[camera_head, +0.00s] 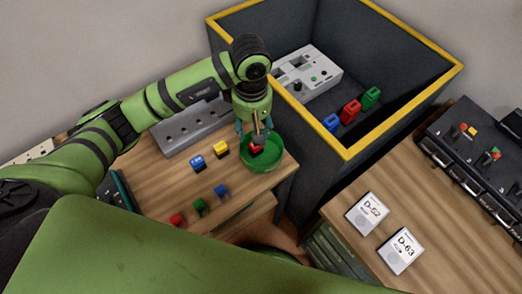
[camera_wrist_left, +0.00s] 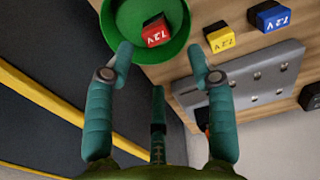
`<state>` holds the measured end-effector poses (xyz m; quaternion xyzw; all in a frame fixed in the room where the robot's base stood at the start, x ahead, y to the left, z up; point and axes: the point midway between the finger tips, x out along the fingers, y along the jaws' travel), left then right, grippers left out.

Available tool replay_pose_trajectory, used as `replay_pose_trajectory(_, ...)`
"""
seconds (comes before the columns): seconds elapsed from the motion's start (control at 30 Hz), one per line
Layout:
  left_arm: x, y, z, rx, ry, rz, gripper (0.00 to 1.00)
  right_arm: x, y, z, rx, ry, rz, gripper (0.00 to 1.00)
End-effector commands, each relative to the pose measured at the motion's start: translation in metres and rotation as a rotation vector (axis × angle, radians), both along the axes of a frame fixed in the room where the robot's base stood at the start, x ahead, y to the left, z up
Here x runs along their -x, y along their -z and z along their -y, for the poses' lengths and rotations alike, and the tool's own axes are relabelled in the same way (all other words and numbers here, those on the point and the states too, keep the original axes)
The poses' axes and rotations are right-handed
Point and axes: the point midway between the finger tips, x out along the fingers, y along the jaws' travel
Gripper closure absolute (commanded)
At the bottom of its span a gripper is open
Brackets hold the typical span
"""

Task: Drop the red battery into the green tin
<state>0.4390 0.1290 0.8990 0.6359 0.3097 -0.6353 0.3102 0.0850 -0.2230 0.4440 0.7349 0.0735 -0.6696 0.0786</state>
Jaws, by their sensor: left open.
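The red battery (camera_wrist_left: 155,35), marked 12V, shows within the rim of the round green tin (camera_wrist_left: 122,35) in the left wrist view. It sits a little tilted. In the head view, the red battery (camera_head: 256,150) is likewise inside the green tin (camera_head: 272,166), at the right end of the wooden table. My left gripper (camera_head: 256,133) is right above the tin, pointing down. My right gripper is not in view.
A blue battery (camera_head: 197,163) and a yellow battery (camera_head: 221,149) stand left of the tin. Red (camera_head: 177,220), green (camera_head: 199,205) and blue (camera_head: 221,191) blocks line the table's front. A deep dark bin with a yellow rim (camera_head: 400,115) stands close to the right.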

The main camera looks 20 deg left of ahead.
Motion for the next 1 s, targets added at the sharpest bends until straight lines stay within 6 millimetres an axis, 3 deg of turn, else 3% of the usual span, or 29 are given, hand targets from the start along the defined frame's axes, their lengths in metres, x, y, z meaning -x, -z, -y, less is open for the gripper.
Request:
replay_pose_trajectory(0.1, -0.001, -0.024, 0.000, -0.001, 0.001, 0.004, 0.45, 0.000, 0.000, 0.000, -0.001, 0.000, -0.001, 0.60)
replay_pose_trajectory(0.3, 0.000, -0.044, 0.000, 0.001, -0.001, 0.001, 0.45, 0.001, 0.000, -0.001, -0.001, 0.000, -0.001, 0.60)
replay_pose_trajectory(1.0, 0.000, -0.047, 0.000, 0.001, -0.001, -0.001, 0.45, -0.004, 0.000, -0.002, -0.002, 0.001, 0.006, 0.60)
